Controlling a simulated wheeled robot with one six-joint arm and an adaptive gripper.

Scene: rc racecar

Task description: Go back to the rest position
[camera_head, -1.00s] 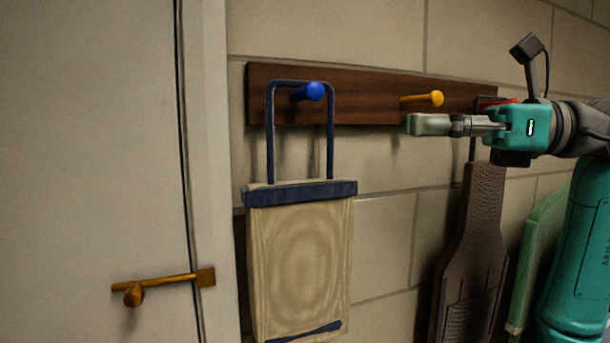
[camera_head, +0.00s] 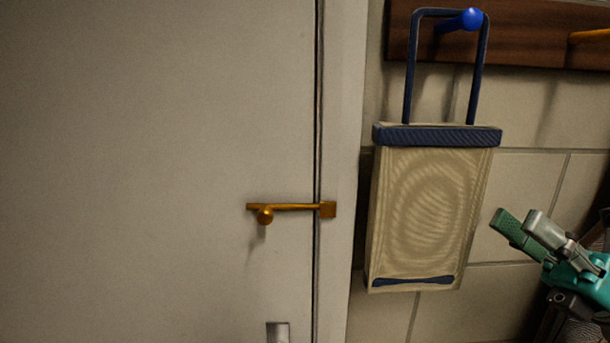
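My gripper (camera_head: 516,213) is at the right edge, pointing up and left, with a grey finger and a green piece close beside it. Whether its fingers are open or shut is unclear. I see nothing hanging from it. It appears just right of a beige bag (camera_head: 428,210) with dark blue trim, which hangs by its blue handle frame on a blue peg (camera_head: 462,20). I cannot tell how far the gripper is from the bag in depth.
A pale door (camera_head: 150,120) with a brass latch (camera_head: 290,207) fills the left. A wooden peg rail (camera_head: 540,30) runs along the block wall at top right, with a yellow peg (camera_head: 590,35) partly cut off. Part of a dark textured object shows at the bottom right.

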